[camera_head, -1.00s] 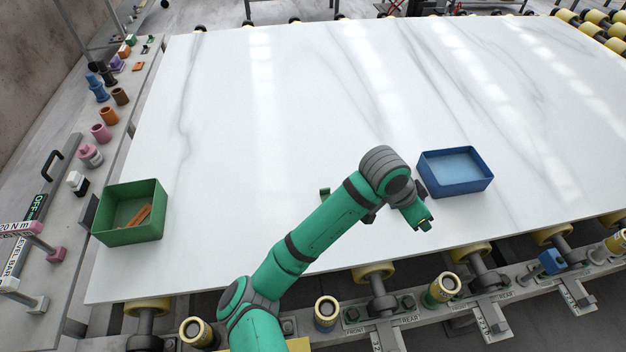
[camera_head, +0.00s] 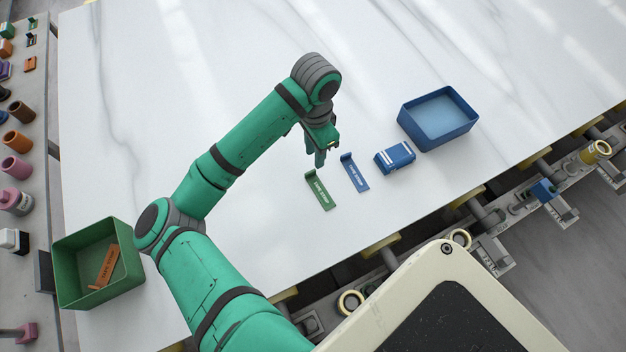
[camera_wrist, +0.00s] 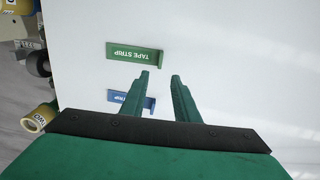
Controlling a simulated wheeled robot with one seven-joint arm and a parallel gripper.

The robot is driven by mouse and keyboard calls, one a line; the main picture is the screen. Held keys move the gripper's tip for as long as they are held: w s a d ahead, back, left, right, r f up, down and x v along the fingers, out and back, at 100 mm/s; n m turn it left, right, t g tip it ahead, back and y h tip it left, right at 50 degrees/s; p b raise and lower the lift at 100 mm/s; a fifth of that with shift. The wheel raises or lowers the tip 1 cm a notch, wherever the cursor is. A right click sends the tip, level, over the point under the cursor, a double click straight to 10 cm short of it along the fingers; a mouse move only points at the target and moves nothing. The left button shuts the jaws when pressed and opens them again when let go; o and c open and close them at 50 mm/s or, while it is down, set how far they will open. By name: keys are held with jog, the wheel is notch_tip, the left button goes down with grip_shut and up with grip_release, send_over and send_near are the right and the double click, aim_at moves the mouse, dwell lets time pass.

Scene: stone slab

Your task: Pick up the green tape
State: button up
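The green tape strip (camera_head: 318,190) lies on the white slab, with one end bent up. In the wrist view the green tape strip (camera_wrist: 135,53) lies beyond my fingertips, slightly left of them. My gripper (camera_head: 319,158) is above the slab, just behind the green strip in the head view. In the wrist view the two fingers of my gripper (camera_wrist: 160,75) stand apart with nothing between them. A blue tape strip (camera_head: 354,172) lies right of the green one; in the wrist view the blue strip (camera_wrist: 130,100) is partly hidden by the left finger.
A blue box-shaped item (camera_head: 394,157) and an open blue bin (camera_head: 437,143) stand to the right. A green bin (camera_head: 66,284) holding an orange tape strip (camera_head: 106,267) stands at the left. Rollers line the slab's near edge. The slab's far part is clear.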

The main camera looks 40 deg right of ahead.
aim_at(314, 170)
jog(key=shift+s+f, duration=0.2)
jog(key=shift+f, duration=0.3)
jog(key=shift+s+f, duration=0.15)
jog(key=shift+f, duration=0.35)
jog(key=f, duration=0.5)
jog(key=shift+w+a, duration=0.15)
jog(key=shift+w, duration=0.15)
grip_shut()
